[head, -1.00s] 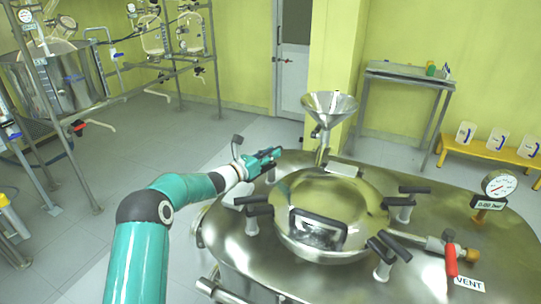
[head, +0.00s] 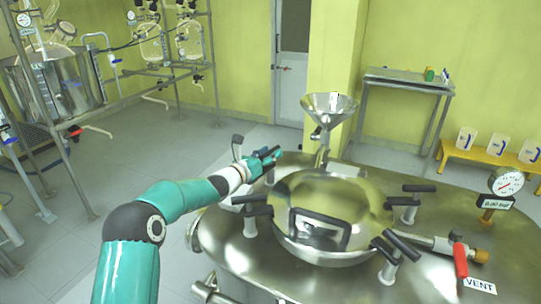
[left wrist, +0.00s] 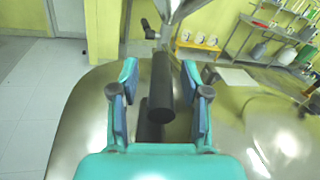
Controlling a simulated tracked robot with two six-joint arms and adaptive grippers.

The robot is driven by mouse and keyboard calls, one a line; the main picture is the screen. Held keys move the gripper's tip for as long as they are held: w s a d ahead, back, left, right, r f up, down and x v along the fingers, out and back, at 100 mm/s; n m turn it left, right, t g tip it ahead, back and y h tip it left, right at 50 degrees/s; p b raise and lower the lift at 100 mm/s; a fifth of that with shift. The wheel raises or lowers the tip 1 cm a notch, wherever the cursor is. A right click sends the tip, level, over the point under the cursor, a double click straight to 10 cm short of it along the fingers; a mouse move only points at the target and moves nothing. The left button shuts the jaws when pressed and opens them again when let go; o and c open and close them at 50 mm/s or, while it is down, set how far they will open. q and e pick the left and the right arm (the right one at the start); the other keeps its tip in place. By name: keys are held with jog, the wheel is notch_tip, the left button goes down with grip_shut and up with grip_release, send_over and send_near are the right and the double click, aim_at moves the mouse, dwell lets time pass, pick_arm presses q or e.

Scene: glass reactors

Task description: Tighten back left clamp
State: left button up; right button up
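The steel reactor's domed lid (head: 330,195) has clamps with black bar handles around it. The back left clamp (head: 270,176) is mostly hidden behind my left gripper (head: 263,158) in the head view. In the left wrist view, a black clamp handle (left wrist: 161,85) stands between the two fingers of my left gripper (left wrist: 160,98). The fingers are apart, with a gap on each side of the handle. My right gripper is in neither view.
A steel funnel (head: 328,107) rises just behind the lid. The front left clamp (head: 250,208) is near my left forearm. Other clamps (head: 410,203) are on the right, with a pressure gauge (head: 506,184) and a red-handled vent valve (head: 460,260).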

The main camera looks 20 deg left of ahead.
pick_arm(q)
jog(key=v, duration=1.2)
jog(key=shift+f, duration=0.1)
